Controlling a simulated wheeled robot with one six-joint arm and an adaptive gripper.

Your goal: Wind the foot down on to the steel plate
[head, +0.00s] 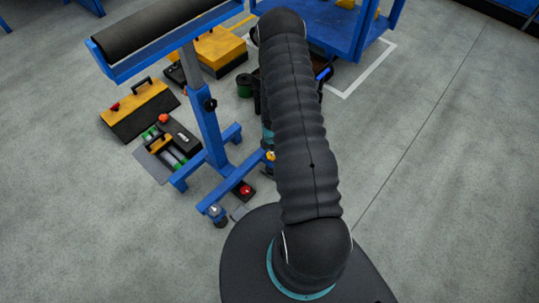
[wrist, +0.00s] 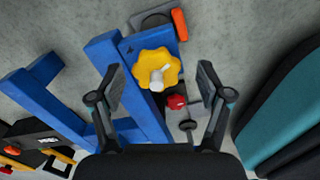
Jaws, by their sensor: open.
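A yellow lobed knob (wrist: 157,68) with a pale central stem sits on the end of a blue beam (wrist: 106,52) in the wrist view. My gripper (wrist: 159,78) is open, its two fingers on either side of the knob and apart from it in the picture. I cannot tell the height gap. The foot under the knob is hidden.
A red knob (wrist: 176,102) is close below the yellow one. An orange part (wrist: 180,25) is at the beam's end. Toolboxes (head: 140,108) and an open case (head: 168,148) stand left of the stand. A blue cart (head: 330,28) is behind. The floor at right is clear.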

